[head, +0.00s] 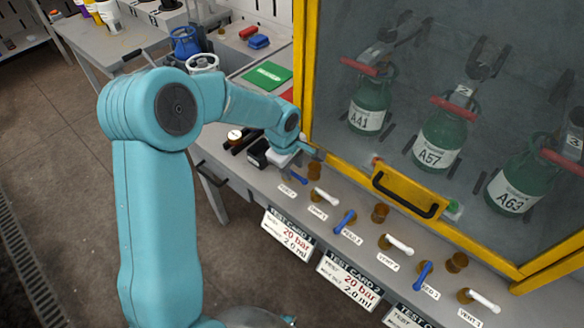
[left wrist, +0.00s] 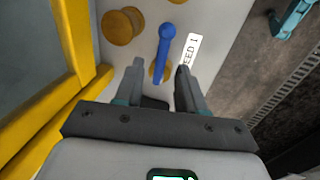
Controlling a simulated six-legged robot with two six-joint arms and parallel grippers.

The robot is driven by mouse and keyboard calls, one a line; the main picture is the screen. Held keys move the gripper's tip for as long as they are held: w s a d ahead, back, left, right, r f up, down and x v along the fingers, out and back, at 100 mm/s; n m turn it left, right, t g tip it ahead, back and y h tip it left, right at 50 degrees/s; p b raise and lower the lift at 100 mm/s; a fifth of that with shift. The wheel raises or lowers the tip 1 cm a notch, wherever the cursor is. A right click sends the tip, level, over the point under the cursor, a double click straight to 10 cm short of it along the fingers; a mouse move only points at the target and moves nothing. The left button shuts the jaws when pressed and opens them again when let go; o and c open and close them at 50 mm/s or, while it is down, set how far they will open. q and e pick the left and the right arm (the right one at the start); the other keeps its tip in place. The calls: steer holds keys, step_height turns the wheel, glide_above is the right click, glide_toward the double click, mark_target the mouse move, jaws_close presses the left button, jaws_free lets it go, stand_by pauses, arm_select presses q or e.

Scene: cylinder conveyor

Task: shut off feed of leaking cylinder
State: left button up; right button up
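Three green cylinders stand behind a yellow-framed window in the head view: A41 (head: 369,103), A57 (head: 440,137) and A63 (head: 517,185). I see no clear sign of which one leaks. Blue feed levers sit on the ledge below: FEED 1 (head: 299,178), FEED 2 (head: 346,220) and FEED 3 (head: 424,275). My left gripper (head: 303,153) is over the FEED 1 end. In the left wrist view, the gripper (left wrist: 160,78) is open, its fingers on either side of the FEED 1 lever (left wrist: 165,45); contact is not clear. My right gripper is out of view.
White vent levers (head: 326,196) alternate with the blue ones. A yellow panel with a black handle (head: 405,195) hangs close above the levers. Test cards (head: 288,235) hang on the ledge's front. A green sheet (head: 267,75) lies behind my arm.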

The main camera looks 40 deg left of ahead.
arm_select(q)
steer(key=shift+f, duration=0.6)
steer(key=shift+w, duration=0.1)
jaws_close()
